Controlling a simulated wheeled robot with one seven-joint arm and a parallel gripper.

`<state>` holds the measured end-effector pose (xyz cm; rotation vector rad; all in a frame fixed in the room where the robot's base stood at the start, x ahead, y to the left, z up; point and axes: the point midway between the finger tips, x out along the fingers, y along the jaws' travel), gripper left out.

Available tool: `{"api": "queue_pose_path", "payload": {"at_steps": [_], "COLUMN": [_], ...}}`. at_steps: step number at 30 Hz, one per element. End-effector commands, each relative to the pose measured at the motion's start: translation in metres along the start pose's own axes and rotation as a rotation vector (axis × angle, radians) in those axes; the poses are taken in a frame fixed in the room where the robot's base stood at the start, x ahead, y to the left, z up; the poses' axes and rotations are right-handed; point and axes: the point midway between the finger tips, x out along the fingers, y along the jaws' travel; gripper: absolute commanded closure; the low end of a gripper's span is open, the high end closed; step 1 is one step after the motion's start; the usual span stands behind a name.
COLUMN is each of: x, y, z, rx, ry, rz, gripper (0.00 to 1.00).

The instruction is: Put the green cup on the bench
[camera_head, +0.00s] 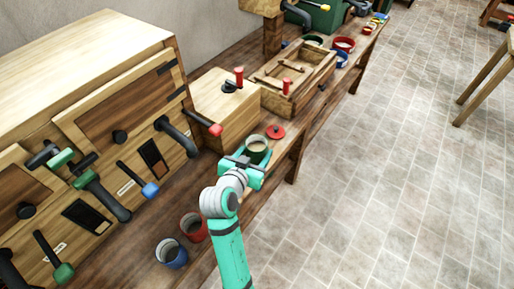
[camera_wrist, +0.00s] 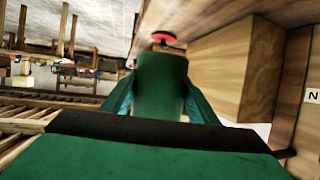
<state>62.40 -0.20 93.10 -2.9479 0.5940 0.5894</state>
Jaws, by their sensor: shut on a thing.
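The green cup (camera_head: 257,149) is between the fingers of my gripper (camera_head: 250,162), beside the wooden bench (camera_head: 224,167) front edge in the head view. The cup (camera_wrist: 161,82) fills the middle of the wrist view, with a finger on each side of it. The gripper is shut on it. The cup looks upright in the head view, with its open top showing. I cannot tell whether its base touches the bench top.
A red round lid-like piece (camera_head: 275,131) lies just behind the cup. A blue cup (camera_head: 172,253) and a red cup (camera_head: 194,227) stand at the near end. A wooden box (camera_head: 226,106) and a wooden tray (camera_head: 318,84) stand behind. Open tiled floor (camera_head: 390,190) lies right.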

Motion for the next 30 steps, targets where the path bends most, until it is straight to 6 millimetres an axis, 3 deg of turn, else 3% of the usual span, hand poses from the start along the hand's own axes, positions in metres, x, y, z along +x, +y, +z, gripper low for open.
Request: {"api": "queue_pose_path", "payload": {"at_steps": [5, 12, 23, 30], "x": [0.040, 0.080, 0.104, 0.114], "y": [-0.017, -0.030, -0.038, -0.037], "z": [0.002, 0.027, 0.042, 0.068], "rx": [0.000, -0.002, -0.002, -0.002], "ry": [0.000, 0.000, 0.000, 0.000], "rz": [-0.001, -0.004, -0.006, -0.005], "gripper": [0.74, 0.74, 0.74, 0.74]}}
